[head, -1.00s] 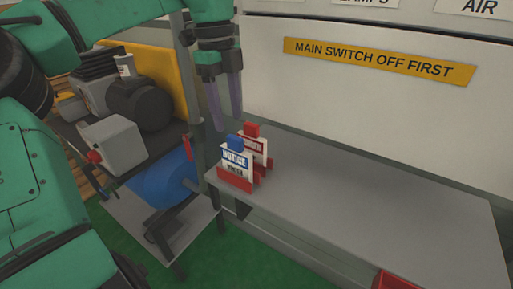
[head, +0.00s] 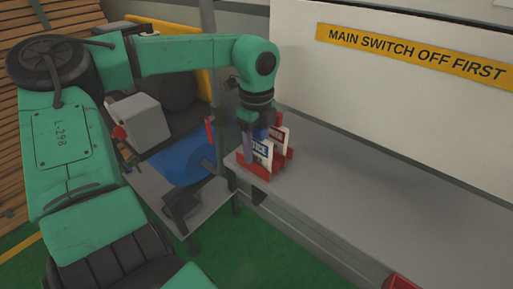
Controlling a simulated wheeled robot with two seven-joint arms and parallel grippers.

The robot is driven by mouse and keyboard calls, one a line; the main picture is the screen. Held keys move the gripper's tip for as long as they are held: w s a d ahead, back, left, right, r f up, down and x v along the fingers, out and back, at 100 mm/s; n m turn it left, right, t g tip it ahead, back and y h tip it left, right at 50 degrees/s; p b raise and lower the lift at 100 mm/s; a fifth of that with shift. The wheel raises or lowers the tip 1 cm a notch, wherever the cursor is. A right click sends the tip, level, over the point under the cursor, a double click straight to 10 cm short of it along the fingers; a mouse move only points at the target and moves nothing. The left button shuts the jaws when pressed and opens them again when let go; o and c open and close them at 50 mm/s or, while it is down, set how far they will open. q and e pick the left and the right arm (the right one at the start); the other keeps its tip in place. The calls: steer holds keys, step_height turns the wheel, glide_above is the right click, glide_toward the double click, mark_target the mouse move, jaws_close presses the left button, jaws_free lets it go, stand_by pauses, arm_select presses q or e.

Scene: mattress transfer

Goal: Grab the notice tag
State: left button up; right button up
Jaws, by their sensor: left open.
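The notice tag (head: 262,155), white with a blue header, stands upright in a red holder near the left end of the grey shelf (head: 350,190). Its upper part is largely hidden by my left gripper. My left gripper (head: 257,145) points down over the tag with its jaws open. One purple finger shows at the tag's left side; the other is mostly hidden. I cannot tell whether a finger touches the tag. A second tag (head: 279,143), white and red, stands just behind and to the right. My right gripper is not in view.
A white panel with a yellow "MAIN SWITCH OFF FIRST" sign (head: 410,52) rises behind the shelf. A red object (head: 402,282) shows at the bottom right. The shelf's middle is clear.

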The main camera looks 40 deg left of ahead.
arm_select(q)
jaws_close()
